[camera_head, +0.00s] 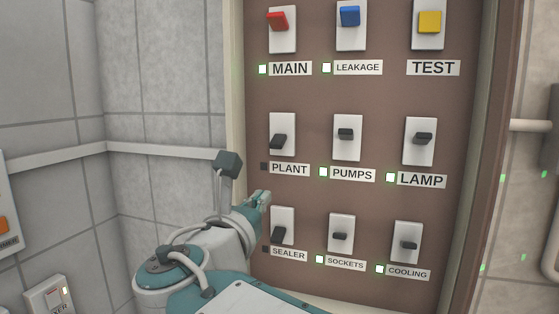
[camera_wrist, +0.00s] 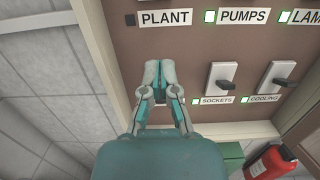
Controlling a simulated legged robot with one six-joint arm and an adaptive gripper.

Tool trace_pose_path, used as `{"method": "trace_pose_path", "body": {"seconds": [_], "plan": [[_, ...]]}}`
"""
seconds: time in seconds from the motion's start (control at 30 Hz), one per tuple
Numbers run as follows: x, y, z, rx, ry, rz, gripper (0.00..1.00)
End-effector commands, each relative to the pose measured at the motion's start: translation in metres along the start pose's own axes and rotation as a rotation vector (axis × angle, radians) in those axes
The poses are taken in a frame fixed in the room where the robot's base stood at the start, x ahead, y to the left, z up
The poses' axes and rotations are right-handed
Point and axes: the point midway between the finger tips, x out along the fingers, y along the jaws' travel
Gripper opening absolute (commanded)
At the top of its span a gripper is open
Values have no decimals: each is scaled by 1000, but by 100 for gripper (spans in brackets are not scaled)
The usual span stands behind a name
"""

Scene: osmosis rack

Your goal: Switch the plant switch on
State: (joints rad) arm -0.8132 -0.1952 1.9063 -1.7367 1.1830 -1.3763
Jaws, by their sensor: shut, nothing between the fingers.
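The plant switch (camera_head: 281,138) is a dark toggle on a white plate above the PLANT label (camera_head: 290,170) in the head view. Its lever points down, and the small indicator beside the label is dark. My gripper (camera_head: 264,196) is shut and empty, below and left of the PLANT label, close to the panel near the sealer switch (camera_head: 279,232). In the wrist view my gripper (camera_wrist: 159,66) points at the panel below the PLANT label (camera_wrist: 166,18). The plant switch itself is out of the wrist view.
The brown panel (camera_head: 310,105) carries several other switches: MAIN red, LEAKAGE blue, TEST yellow, PUMPS (camera_head: 346,134), LAMP, SOCKETS and COOLING. Their lit indicators are green; SEALER's is dark. A pale frame edge (camera_head: 236,110) borders the panel at left. A fire extinguisher (camera_wrist: 270,162) shows at lower right.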

Motion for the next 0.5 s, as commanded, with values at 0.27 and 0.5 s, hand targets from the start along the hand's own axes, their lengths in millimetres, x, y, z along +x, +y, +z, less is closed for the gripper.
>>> {"method": "trace_pose_path", "body": {"seconds": [0.27,0.5], "plan": [[0,0,0,-3,-2,1,0],[21,-2,1,-1,-1,-4,0]]}}
